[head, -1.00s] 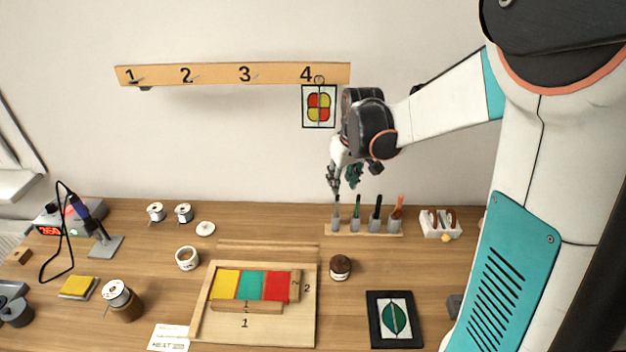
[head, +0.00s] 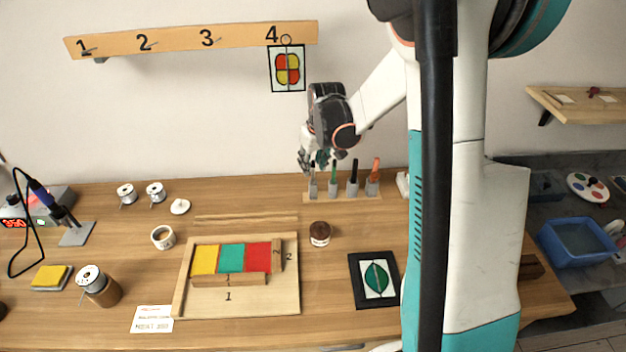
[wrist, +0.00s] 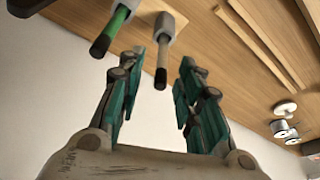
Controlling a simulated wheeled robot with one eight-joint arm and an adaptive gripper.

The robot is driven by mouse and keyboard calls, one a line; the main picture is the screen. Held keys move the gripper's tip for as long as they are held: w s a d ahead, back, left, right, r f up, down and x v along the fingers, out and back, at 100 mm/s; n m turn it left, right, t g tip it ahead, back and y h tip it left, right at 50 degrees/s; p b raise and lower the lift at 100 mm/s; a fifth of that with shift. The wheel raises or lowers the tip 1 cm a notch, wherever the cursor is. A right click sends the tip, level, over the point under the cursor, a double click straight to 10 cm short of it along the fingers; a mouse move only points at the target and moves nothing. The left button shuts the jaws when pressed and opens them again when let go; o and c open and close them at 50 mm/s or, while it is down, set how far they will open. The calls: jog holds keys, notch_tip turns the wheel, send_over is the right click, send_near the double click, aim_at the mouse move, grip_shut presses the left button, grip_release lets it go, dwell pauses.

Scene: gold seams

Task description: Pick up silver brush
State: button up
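The silver brush (head: 313,187) stands upright at the left end of the brush stand (head: 342,198). In the wrist view the silver brush (wrist: 162,65) shows a pale grey handle with a dark end, seated in a grey holder. My gripper (head: 308,170) is right above it in the head view. In the wrist view my gripper (wrist: 162,72) is open, with the handle's end between its two teal fingers and a gap on both sides. The fingers partly hide the brush top in the head view.
A green brush (head: 333,175) stands close beside the silver one, with a black brush (head: 353,170) and an orange one (head: 375,170) further right. A brown jar (head: 320,235) stands in front. A stained-glass piece (head: 287,68) hangs on the wall above.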

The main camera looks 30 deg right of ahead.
aim_at(311, 181)
jog(key=b+x, duration=0.1)
jog(key=x, duration=0.3)
jog(key=shift+f, duration=0.2)
grip_shut()
jog(key=shift+r, duration=0.2)
